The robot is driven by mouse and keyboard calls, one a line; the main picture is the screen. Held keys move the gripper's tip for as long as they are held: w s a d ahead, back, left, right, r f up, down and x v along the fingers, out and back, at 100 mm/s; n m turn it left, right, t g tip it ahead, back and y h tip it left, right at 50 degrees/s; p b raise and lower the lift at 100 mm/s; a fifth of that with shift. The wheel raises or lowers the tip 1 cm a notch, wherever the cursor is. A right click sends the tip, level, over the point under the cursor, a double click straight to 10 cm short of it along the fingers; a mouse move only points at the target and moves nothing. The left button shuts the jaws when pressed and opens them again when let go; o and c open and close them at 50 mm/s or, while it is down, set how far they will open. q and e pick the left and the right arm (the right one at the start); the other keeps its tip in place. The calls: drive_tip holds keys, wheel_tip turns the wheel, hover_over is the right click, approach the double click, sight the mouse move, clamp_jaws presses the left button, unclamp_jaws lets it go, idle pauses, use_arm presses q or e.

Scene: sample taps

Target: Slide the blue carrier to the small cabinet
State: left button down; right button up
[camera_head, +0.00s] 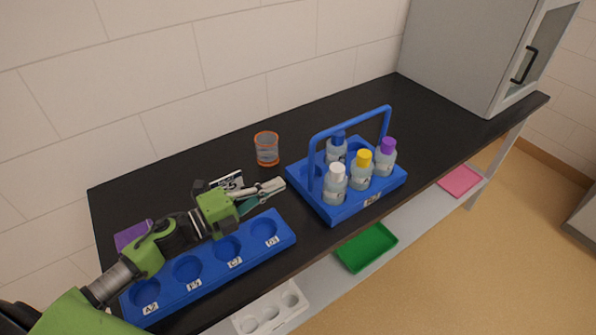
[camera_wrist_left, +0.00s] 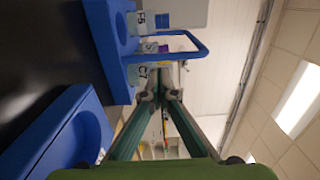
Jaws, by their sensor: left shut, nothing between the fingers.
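The blue carrier (camera_head: 349,212) stands on the black bench in the head view, with its arched handle upright. It holds several bottles with white, blue, yellow and purple caps. It also shows in the left wrist view (camera_wrist_left: 117,62). The small grey cabinet (camera_head: 458,48) stands at the far right end of the bench, with a glazed door and dark handle. My left gripper (camera_head: 279,186) is shut and empty, just left of the carrier; I cannot tell whether its tips touch it. In the left wrist view its fingers (camera_wrist_left: 160,94) meet at the tips. My right gripper is not in view.
A blue rack (camera_head: 207,278) with empty round wells lies under my left arm. An orange-rimmed glass (camera_head: 266,148) stands behind the gripper. The bench (camera_head: 440,125) is clear between carrier and cabinet. Green (camera_head: 366,247) and pink (camera_head: 460,180) trays lie on the lower shelf.

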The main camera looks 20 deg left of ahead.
sight(310, 171)
use_arm(q)
drive_tip(key=p+x, duration=0.2)
drive_tip(key=x, duration=0.5)
